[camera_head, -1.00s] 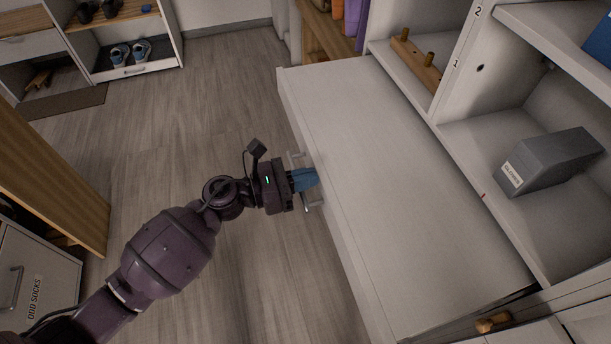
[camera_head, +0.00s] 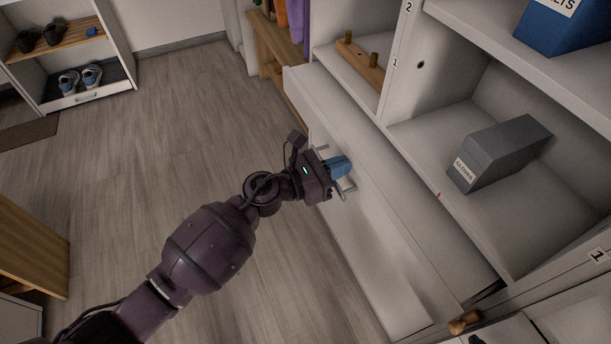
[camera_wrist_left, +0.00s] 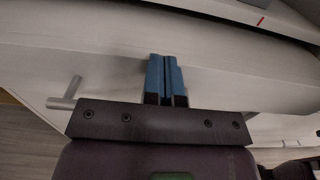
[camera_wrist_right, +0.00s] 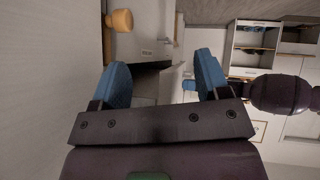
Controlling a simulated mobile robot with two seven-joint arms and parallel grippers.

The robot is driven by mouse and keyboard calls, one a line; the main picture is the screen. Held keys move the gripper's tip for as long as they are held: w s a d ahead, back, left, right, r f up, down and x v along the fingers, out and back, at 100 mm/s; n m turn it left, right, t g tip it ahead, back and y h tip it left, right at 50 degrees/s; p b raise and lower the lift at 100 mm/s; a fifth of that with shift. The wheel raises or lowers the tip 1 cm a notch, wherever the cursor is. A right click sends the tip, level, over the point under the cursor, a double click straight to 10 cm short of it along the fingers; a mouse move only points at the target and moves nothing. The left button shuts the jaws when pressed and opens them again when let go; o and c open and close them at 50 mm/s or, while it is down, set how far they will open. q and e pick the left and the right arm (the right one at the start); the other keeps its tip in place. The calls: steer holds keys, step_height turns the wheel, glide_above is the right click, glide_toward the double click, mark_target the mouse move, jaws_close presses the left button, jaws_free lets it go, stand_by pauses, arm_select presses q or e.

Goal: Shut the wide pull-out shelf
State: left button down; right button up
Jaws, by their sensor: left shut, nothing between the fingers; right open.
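The wide pull-out shelf (camera_head: 415,215) is a white board that juts out a little from the white cubby unit. Its front carries a grey bar handle (camera_head: 347,188), which also shows in the left wrist view (camera_wrist_left: 66,95). My left gripper (camera_head: 343,165) has its blue fingers shut and empty, at the shelf's front beside the handle. In the left wrist view the fingertips (camera_wrist_left: 165,62) lie close against the white front; exact contact is hard to tell. My right gripper (camera_wrist_right: 162,72) is open and empty, and shows only in its own wrist view.
A grey box (camera_head: 497,155) stands in the cubby behind the shelf. A wooden peg rack (camera_head: 362,65) lies in the compartment farther back. A wooden knob (camera_head: 464,323) sticks out at the lower right. The floor (camera_head: 150,150) to the left is clear.

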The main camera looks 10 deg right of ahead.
mark_target(380, 150)
arm_select(q)
steer(key=b+x, duration=0.1)
steer(key=x, duration=0.8)
steer(key=shift+d+f+b, duration=0.2)
steer(key=shift+d+b, duration=0.05)
steer(key=shift+b, duration=0.05)
steer(key=shift+w+d+r, duration=0.1)
steer(key=shift+w+r, duration=0.05)
steer(key=shift+r, duration=0.1)
arm_select(e)
steer(key=shift+w+a+t, duration=0.25)
steer(key=shift+t, duration=0.05)
arm_select(q)
steer(key=shift+r, duration=0.2)
